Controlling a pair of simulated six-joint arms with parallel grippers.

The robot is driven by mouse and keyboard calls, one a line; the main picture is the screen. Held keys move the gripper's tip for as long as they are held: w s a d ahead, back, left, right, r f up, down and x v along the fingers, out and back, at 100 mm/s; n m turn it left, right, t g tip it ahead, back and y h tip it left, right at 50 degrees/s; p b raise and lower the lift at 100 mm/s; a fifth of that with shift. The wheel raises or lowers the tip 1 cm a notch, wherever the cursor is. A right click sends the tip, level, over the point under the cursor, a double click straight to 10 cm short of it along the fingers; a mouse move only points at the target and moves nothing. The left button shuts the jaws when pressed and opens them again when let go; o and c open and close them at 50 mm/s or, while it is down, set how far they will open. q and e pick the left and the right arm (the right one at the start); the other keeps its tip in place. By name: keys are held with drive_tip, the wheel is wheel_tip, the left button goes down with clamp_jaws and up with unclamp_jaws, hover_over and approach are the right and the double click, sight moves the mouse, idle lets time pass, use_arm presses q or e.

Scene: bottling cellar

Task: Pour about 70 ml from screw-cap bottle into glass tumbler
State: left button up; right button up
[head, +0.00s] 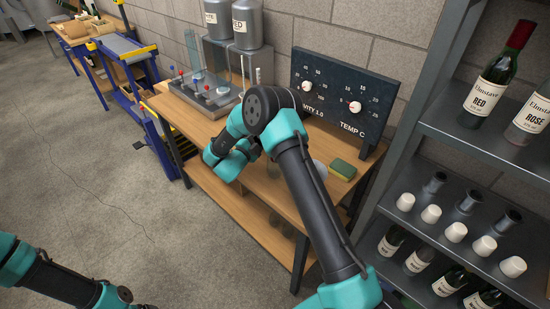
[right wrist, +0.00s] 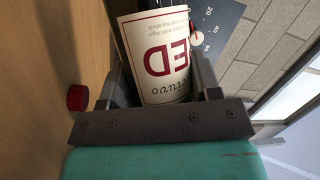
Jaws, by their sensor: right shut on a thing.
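My right gripper (right wrist: 158,92) is shut on the screw-cap bottle (right wrist: 165,50), a dark bottle with a cream label reading RED. The label appears upside down in the right wrist view. The bottle's neck is out of that view, and I cannot tell its tilt. In the head view my right arm hides the bottle and its own fingers above the wooden bench. A small red cap-like piece (right wrist: 77,97) lies on the wood beside the gripper. A faint clear shape (head: 273,170) beside my arm may be the glass tumbler; I cannot be sure. My left gripper is out of view.
The bench (head: 185,117) carries a grey apparatus (head: 212,97), a dark dial panel (head: 342,98) and a yellow-green sponge (head: 343,170). A metal shelf rack (head: 470,150) with bottles and white cups stands at the right. The floor at left is clear.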

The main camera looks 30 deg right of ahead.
drive_tip(key=shift+r+m, duration=0.4)
drive_tip(key=shift+r, duration=0.15)
drive_tip(key=shift+s+r+m+h, duration=0.15)
drive_tip(key=shift+r+m+h, duration=0.25)
drive_tip(key=shift+r+m, duration=0.25)
drive_tip(key=shift+r, duration=0.1)
drive_tip(key=shift+r+m+h, duration=0.1)
drive_tip(key=shift+m+h, duration=0.4)
drive_tip(key=shift+m, duration=0.25)
drive_tip(key=shift+w+m, duration=0.3)
drive_tip(key=shift+w, duration=0.05)
idle(0.9)
drive_tip(key=shift+r+m+h, duration=0.3)
idle(1.6)
